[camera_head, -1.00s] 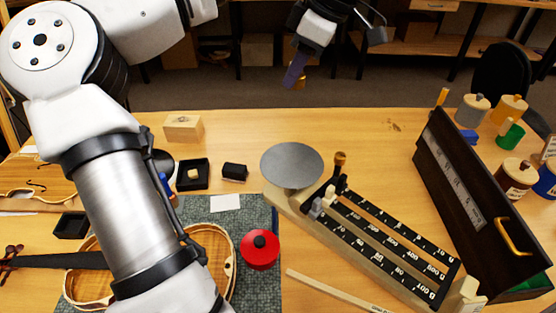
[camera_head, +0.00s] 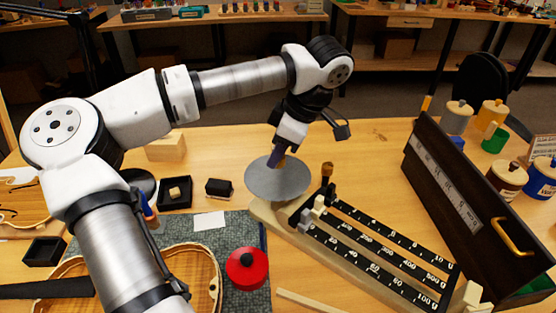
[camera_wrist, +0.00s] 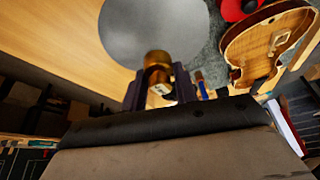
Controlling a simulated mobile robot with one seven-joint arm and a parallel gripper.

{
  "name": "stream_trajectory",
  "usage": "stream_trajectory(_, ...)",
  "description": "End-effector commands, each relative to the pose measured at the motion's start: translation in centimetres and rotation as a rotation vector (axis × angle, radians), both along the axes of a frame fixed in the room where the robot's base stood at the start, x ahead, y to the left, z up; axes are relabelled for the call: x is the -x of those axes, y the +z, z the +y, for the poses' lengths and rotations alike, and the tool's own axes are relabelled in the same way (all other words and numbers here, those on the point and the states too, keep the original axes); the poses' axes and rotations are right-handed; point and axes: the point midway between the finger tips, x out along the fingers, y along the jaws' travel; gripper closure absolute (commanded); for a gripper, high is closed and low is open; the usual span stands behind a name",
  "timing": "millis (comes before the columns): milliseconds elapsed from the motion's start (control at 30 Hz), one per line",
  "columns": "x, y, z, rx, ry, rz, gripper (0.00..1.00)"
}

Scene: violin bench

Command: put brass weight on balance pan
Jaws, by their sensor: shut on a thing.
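My gripper (camera_head: 278,158) is shut on the brass weight (camera_wrist: 158,72), a small shiny gold cylinder. In the wrist view the weight sits between the two dark fingers, with the grey round balance pan (camera_wrist: 140,30) just beyond it. In the head view the balance pan (camera_head: 277,183) is a flat grey disc at the left end of the balance (camera_head: 350,242). My gripper is over the pan's far part. The weight is mostly hidden by the fingers there, and I cannot tell whether it touches the pan.
A dark open case (camera_head: 470,210) stands on the right, with several jars behind it. A red round container (camera_head: 247,268) sits in front of the pan. A violin body (camera_head: 195,275), a black tray (camera_head: 174,193) and a small black box (camera_head: 219,188) lie to the left.

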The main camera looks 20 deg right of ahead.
Motion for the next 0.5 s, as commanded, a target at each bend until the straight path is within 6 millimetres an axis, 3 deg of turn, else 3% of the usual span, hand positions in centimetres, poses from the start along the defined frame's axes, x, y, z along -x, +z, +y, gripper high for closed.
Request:
stream_trajectory(200,0.0,-3.0,0.0,-0.001,-0.001,0.001,0.95)
stream_trajectory(500,0.0,-3.4,0.0,0.000,0.000,0.000,0.95)
